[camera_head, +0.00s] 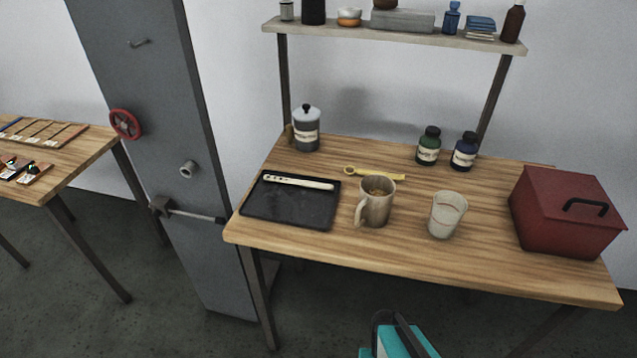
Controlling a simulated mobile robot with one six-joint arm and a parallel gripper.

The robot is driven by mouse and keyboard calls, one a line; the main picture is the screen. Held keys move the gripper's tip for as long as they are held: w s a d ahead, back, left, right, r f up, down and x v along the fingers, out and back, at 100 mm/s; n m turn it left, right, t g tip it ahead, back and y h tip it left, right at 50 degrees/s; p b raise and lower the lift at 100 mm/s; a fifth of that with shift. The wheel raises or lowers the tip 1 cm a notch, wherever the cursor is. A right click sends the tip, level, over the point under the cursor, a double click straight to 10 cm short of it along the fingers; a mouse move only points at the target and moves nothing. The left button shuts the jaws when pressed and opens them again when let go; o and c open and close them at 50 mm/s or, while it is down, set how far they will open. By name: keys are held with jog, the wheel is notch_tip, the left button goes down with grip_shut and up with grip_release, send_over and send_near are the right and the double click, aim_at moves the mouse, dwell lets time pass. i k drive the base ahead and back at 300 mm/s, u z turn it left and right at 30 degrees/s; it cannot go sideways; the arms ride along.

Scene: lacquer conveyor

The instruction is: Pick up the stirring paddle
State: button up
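A pale, flat stick with small dark marks, which looks like the stirring paddle (298,182), lies along the back part of a black tray (290,211). The tray is on the left of the wooden table. A teal and dark part, which looks like the end of my arm with my gripper (397,338), shows at the bottom edge. It is in front of the table and well apart from the paddle. The frame cuts it off, and its fingers cannot be made out.
A red box (568,212) fills the table's right end. A shelf (395,34) spans the back.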

aim_at(328, 187)
jog(key=z, duration=0.2)
jog(key=k, duration=1.3)
jog(key=u, duration=1.4)
jog(key=i, duration=1)
jog(key=u, duration=0.05)
